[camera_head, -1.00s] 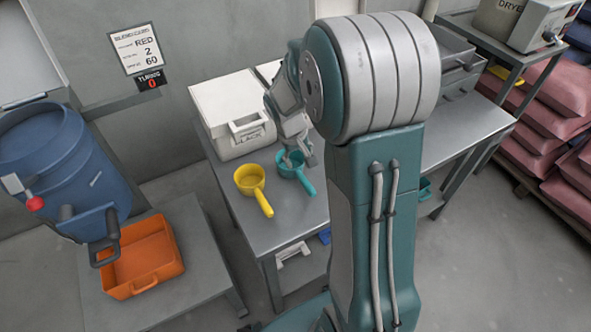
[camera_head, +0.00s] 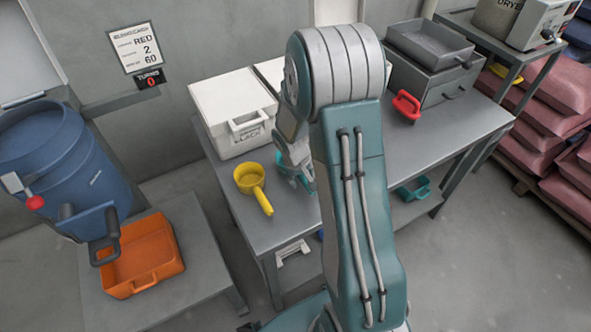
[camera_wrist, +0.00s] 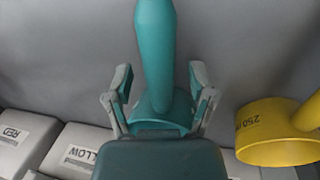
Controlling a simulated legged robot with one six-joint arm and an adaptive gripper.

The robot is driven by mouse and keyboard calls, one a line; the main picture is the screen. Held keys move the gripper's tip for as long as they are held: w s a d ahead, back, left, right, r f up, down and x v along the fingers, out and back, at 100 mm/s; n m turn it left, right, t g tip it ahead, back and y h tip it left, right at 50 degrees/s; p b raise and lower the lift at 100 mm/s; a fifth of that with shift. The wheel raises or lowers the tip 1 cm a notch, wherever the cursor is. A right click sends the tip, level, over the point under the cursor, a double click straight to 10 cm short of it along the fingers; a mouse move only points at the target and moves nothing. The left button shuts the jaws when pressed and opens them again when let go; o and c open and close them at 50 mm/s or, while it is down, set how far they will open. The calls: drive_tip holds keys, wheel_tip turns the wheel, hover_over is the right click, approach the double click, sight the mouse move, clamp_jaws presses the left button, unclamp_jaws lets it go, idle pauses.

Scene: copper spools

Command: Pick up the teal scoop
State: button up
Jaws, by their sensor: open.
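The teal scoop (camera_head: 281,163) lies on the grey metal table, mostly hidden behind my gripper in the head view. In the wrist view the teal scoop (camera_wrist: 154,35) shows its handle running up from its cup, and the cup is partly covered by my gripper's body. My gripper (camera_wrist: 160,75) is open, with one finger on each side of the handle near the cup. Gaps show between the fingers and the handle. In the head view my gripper (camera_head: 303,178) is low over the scoop.
A yellow scoop (camera_head: 250,180) lies just left of the teal one, also close in the wrist view (camera_wrist: 275,140). White labelled bins (camera_head: 233,110) stand behind. A red scoop (camera_head: 406,106) lies further right. An orange tray (camera_head: 142,286) and blue drum (camera_head: 60,160) are at left.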

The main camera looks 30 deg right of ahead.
sight(303, 175)
drive_tip(key=shift+a, duration=0.1)
clamp_jaws()
drive_tip(key=shift+r, duration=0.5)
wheel_tip(303, 175, up, 3)
drive_tip(key=shift+f, duration=0.15)
drive_tip(key=s+d+r, duration=0.9)
drive_tip(key=d, duration=0.1)
drive_tip(key=shift+s+d+r, duration=0.15)
drive_tip(key=shift+s+r, duration=0.05)
drive_tip(key=shift+s, duration=0.15)
drive_tip(key=c, duration=0.7)
unclamp_jaws()
clamp_jaws()
